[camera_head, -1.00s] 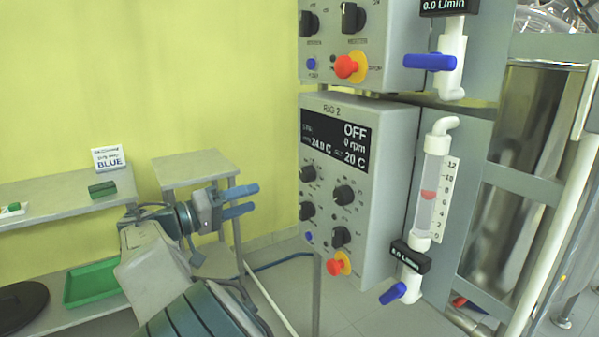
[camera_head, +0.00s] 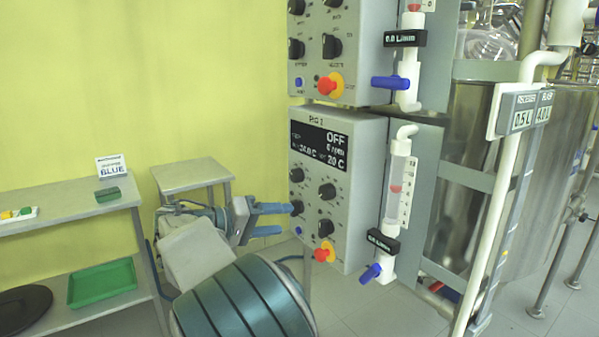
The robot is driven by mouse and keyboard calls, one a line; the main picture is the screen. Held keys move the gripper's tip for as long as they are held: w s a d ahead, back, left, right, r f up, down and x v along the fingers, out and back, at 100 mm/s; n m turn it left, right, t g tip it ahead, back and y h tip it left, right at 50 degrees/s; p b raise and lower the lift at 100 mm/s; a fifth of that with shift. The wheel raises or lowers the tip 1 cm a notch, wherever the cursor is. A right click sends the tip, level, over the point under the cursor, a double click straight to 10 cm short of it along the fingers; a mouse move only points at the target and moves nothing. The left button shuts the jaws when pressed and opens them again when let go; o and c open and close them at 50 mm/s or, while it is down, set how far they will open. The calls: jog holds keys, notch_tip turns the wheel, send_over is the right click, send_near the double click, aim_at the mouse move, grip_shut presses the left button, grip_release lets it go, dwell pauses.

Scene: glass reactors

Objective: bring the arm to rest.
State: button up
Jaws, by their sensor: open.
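My gripper (camera_head: 278,220) is at the end of my folded arm, left of the lower control box. Its two blue fingers point right and are apart, with nothing between them. The fingertips appear close to the left edge of the lower control box (camera_head: 335,232) in the picture; I cannot tell whether they touch it. My arm's large banded link fills the bottom centre and hides part of the floor.
A small table (camera_head: 190,174) stands behind my arm. Flowmeters (camera_head: 398,190) and a steel vessel (camera_head: 455,215) are at right.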

jog(key=s+d+g+y+p, duration=0.3)
jog(key=s+d, duration=0.1)
jog(key=d, duration=0.5)
jog(key=s+d+g+y+p, duration=0.2)
jog(key=s+d+y+p, duration=0.15)
jog(key=d, duration=0.55)
jog(key=s+d+r+y+p, duration=0.1)
jog(key=s+y+p, duration=0.2)
jog(key=s, duration=0.7)
jog(key=s+d+r+y+p, duration=0.1)
jog(key=s+y+p, duration=0.3)
jog(key=s, duration=0.6)
jog(key=p, duration=0.2)
jog(key=shift+s+d+r+m+p, duration=0.2)
jog(key=shift+r+m+p, duration=0.1)
jog(key=shift+m+p, duration=0.1)
jog(key=shift+y, duration=0.25)
